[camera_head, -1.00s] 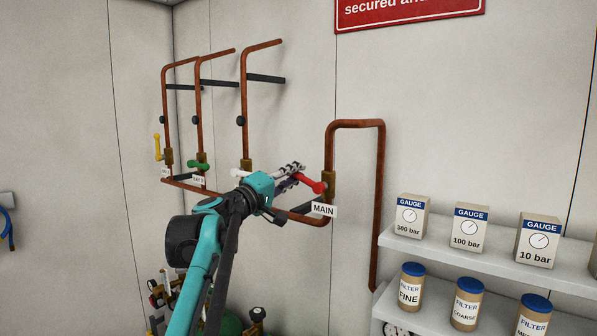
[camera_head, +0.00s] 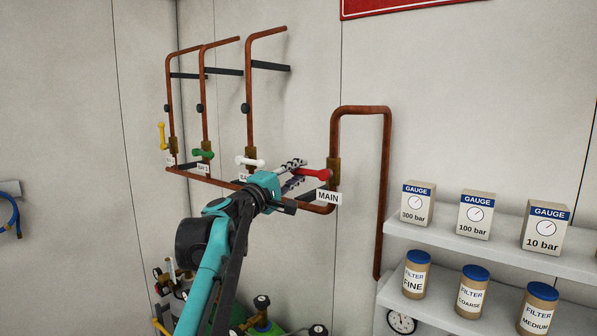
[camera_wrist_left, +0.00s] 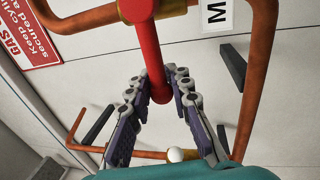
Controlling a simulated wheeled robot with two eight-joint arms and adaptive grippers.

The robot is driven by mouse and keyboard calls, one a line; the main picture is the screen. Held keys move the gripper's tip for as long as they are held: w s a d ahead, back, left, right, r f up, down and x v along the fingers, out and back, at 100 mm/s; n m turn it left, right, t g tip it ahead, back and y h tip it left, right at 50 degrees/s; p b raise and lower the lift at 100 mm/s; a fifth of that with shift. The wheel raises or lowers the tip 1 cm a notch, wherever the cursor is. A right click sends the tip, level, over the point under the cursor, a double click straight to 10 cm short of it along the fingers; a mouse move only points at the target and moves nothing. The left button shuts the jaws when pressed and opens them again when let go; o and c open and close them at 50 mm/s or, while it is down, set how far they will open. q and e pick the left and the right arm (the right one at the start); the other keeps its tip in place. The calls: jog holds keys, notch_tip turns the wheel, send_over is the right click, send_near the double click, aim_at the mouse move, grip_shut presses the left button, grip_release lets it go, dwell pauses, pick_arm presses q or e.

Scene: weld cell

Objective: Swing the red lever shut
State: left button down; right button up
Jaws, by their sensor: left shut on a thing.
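The red lever (camera_head: 318,174) points left, close to level, from the brass valve (camera_head: 334,172) on the copper pipe above the MAIN label (camera_head: 328,198). My left gripper (camera_head: 294,168) is shut on the lever's outer end. In the left wrist view the red lever (camera_wrist_left: 152,55) runs down between the two fingers of the gripper (camera_wrist_left: 160,86), its rounded end between the pads. The fingers hide part of the lever in the head view. My right gripper is not in view.
White (camera_head: 249,161), green (camera_head: 203,153) and yellow (camera_head: 162,136) levers sit on pipes to the left. A shelf (camera_head: 510,237) with gauge boxes and filter jars stands at right. Gas cylinders (camera_head: 255,325) stand below. The wall between pipe and shelf is bare.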

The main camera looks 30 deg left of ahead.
pick_arm(q)
jog(key=c, duration=1.5)
grip_release()
jog(key=v, duration=1.2)
jog(key=shift+f, duration=0.1)
